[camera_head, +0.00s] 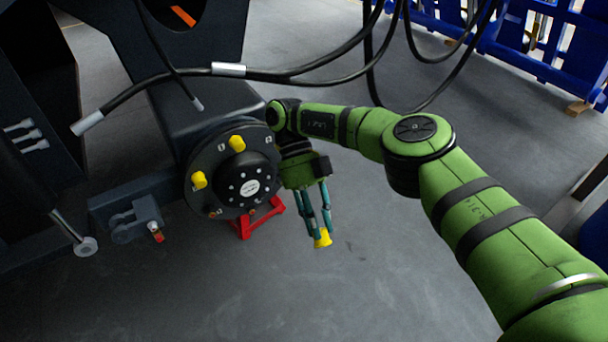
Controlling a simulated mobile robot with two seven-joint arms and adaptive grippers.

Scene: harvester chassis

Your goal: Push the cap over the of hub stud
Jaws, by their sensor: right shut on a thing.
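The round dark hub (233,170) faces me at the centre left, with a pale label at its middle. Two yellow caps sit on its rim, one at the upper side (237,144) and one at the left (199,180). Bare studs show along the lower rim, one at the lower left (213,214). My right gripper (322,232) points down to the right of the hub, shut on a yellow cap (323,239). The held cap is apart from the hub and lower than its centre. My left gripper is not in view.
A red stand (243,229) is under the hub. Black hoses (290,75) hang across the top. A bracket with a red-tipped pin (157,236) is at the lower left. Blue racks (560,45) stand at the upper right. The grey floor in front is clear.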

